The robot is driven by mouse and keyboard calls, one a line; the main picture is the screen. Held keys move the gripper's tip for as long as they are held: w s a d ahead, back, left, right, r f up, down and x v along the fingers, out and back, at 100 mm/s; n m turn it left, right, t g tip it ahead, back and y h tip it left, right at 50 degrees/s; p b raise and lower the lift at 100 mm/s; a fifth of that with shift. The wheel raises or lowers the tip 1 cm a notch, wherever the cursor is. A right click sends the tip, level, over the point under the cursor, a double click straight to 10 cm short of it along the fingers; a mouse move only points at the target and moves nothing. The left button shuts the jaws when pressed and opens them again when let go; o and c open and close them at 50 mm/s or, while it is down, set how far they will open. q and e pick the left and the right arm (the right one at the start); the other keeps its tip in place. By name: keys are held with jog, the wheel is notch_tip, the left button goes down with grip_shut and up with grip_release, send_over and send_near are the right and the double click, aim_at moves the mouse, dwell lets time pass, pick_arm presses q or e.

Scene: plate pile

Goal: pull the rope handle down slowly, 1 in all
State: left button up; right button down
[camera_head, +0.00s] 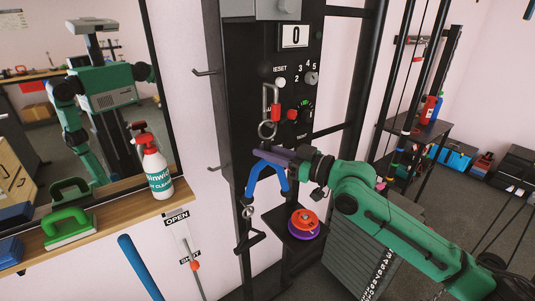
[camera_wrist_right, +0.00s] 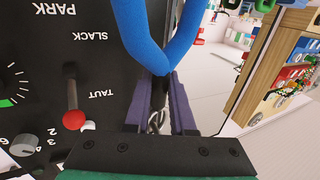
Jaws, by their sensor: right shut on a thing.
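The rope handle (camera_head: 254,180) is a blue padded loop, shaped like an upturned V in the head view, with its two ends hanging down. My right gripper (camera_head: 266,154) is shut at its top, where the two blue arms meet. In the right wrist view the blue arms (camera_wrist_right: 137,32) meet at a dark joint between the purple fingers of my right gripper (camera_wrist_right: 160,98). A metal ring shows just behind that joint. The fingers hide part of the joint in the head view. My left gripper is not in view.
The black machine column (camera_head: 258,60) carries a counter (camera_head: 295,36) reading 0, knobs and a red-handled lever (camera_head: 276,112). An orange and purple disc stack (camera_head: 303,223) sits on a small shelf below my right arm. A wooden shelf (camera_head: 110,213) holds a spray bottle (camera_head: 156,172) at left.

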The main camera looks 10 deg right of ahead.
jog(key=shift+f, duration=0.25)
jog(key=shift+r+p, duration=0.8)
jog(key=shift+r, duration=0.35)
jog(key=shift+r+p, duration=0.85)
jog(key=shift+r, duration=0.35)
jog(key=shift+r+p, duration=0.3)
jog(key=shift+r, duration=0.1)
